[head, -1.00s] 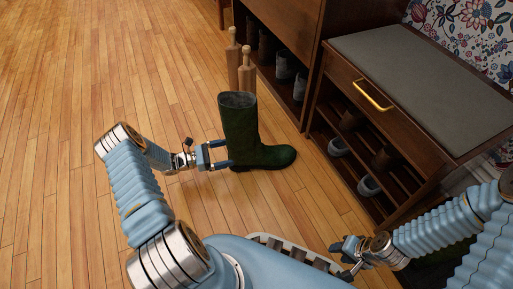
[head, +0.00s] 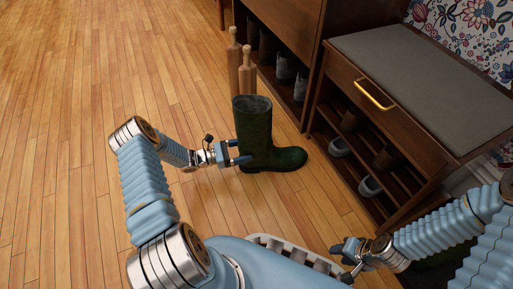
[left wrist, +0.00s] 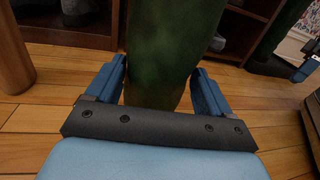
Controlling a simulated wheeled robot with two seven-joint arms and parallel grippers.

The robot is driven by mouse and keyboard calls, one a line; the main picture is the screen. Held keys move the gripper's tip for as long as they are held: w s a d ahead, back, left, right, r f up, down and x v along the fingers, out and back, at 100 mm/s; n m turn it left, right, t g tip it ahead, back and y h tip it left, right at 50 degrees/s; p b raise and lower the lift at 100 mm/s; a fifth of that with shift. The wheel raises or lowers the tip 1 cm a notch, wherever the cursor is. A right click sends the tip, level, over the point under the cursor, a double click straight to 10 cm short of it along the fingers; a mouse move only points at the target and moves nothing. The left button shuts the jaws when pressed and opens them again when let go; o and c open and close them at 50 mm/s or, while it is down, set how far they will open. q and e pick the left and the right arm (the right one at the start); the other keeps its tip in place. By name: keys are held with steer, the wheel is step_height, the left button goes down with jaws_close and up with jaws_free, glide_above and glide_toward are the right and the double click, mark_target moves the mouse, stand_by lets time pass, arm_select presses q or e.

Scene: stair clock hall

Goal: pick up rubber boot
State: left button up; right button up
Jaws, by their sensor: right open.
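A dark green rubber boot (head: 256,125) stands upright on the wooden floor, toe to the right. My left gripper (head: 241,152) is at its shaft from the left, low down. In the left wrist view the boot's shaft (left wrist: 160,50) fills the space between the fingers (left wrist: 158,95), one on each side and seemingly against it. The gripper looks shut on the shaft. My right gripper (head: 347,250) is open and empty near the bottom, away from this boot. A second dark green boot shows at the right of the left wrist view (left wrist: 275,38), partly hidden.
Two wooden clubs (head: 247,75) stand just behind the boot. A shoe bench (head: 400,85) with shoes on its shelves is to the right, and a dark cabinet (head: 285,30) with shoes is behind. The floor to the left is clear.

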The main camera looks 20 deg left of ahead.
arm_select(q)
steer(key=shift+s+d, duration=0.1)
steer(key=c, duration=0.9)
steer(key=shift+c, duration=0.8)
steer(key=shift+r, duration=0.1)
